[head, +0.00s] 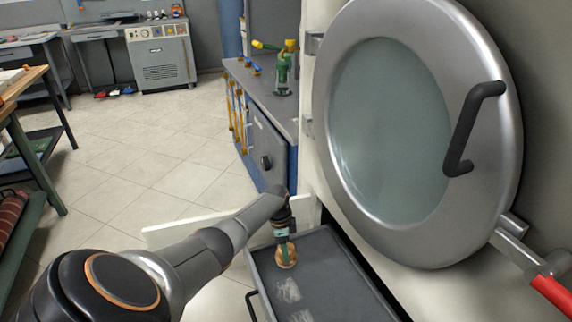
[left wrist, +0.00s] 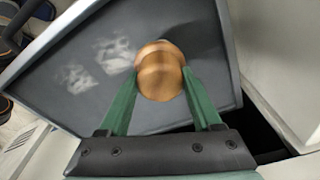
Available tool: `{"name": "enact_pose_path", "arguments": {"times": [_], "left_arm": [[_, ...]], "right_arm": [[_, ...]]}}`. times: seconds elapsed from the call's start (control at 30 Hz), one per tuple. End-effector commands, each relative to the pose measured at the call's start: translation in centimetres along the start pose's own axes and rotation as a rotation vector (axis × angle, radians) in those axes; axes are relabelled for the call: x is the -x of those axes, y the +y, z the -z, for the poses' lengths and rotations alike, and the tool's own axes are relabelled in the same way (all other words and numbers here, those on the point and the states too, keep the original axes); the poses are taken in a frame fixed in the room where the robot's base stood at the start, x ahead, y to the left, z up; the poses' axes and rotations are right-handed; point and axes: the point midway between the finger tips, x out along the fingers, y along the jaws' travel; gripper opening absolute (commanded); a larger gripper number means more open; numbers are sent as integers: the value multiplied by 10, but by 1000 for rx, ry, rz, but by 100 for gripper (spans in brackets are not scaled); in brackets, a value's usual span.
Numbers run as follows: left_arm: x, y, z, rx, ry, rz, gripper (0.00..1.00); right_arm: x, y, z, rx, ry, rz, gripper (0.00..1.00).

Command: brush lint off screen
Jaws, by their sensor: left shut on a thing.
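The screen (head: 335,258) is a dark grey, shallow drawer-like tray pulled out below the round glass door. Two pale lint patches lie on it, one (head: 288,290) nearer the middle and one (head: 302,316) at the bottom edge of the head view; they also show in the left wrist view (left wrist: 115,55). My left gripper (head: 282,233) is shut on a brush with a round wooden knob (left wrist: 160,72), and its green fingers flank the knob. The brush (head: 286,256) is over the screen's far end, beyond the lint. Its underside is hidden, so I cannot tell whether it touches.
The round metal door (head: 500,190) with a black handle (head: 463,130) stands above the screen on the right. A red-ended metal bar (head: 552,292) is at lower right. A blue cabinet (head: 275,143) holding a green and yellow tool (head: 283,73) stands behind. Tiled floor (head: 150,150) is open at left.

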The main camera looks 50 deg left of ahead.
Motion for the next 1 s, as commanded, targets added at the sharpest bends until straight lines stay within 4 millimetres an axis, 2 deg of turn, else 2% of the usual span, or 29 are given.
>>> {"name": "enact_pose_path", "arguments": {"times": [0.03,0.1,0.5,0.83,1.0], "left_arm": [[11,0,1,0,0,1,21],[17,0,2,0,0,1,21],[19,0,2,0,0,1,21],[47,0,6,0,1,1,21],[48,0,6,0,0,0,21]], "right_arm": [[0,2,10,0,0,0,30],[0,2,16,0,0,0,30],[0,3,18,0,0,0,30],[-1,7,45,0,0,0,30],[-1,7,46,0,0,0,30]]}}
